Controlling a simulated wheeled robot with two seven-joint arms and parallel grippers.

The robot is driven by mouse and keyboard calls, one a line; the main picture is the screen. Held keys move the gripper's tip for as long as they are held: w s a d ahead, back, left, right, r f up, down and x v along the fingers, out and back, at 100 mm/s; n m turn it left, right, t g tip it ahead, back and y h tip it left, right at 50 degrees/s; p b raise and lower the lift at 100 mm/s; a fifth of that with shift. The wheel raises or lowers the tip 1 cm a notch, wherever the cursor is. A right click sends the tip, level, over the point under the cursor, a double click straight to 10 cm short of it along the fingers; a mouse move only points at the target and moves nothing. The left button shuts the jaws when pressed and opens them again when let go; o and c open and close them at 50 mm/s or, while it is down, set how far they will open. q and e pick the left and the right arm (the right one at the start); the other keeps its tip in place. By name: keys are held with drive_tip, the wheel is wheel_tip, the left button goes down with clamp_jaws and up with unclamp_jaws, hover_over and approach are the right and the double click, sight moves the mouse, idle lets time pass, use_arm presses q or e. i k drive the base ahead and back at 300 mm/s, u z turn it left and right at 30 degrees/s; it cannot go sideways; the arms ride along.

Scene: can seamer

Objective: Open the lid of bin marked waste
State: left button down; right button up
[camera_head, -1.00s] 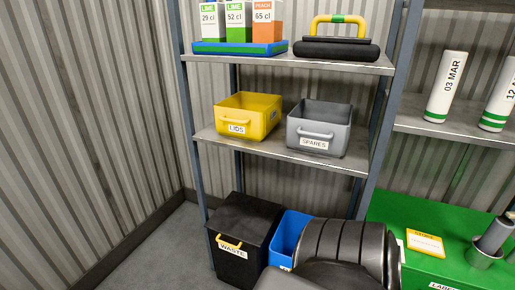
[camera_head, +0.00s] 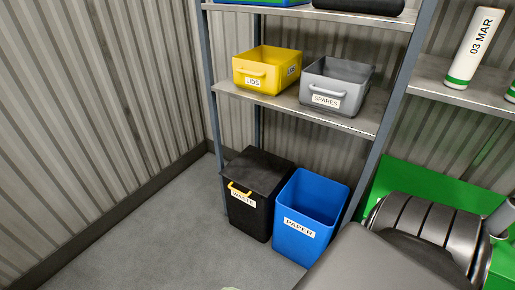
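The black bin marked WASTE (camera_head: 249,217) stands on the floor under the shelf rack. Its flat black lid (camera_head: 259,170) is closed. A yellow handle (camera_head: 239,189) sits at the lid's front edge, above the white WASTE label. Neither of my grippers shows in the head view. A dark part of my own arm fills the lower right, but its gripper is out of frame.
An open blue bin marked PAPER (camera_head: 302,242) stands right beside the waste bin. Above are a yellow LIDS box (camera_head: 257,85) and a grey SPARES box (camera_head: 324,103) on a shelf. The grey floor (camera_head: 150,235) left of the bins is clear.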

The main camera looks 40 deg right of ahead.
sight(259, 172)
drive_tip(key=z, duration=1.95)
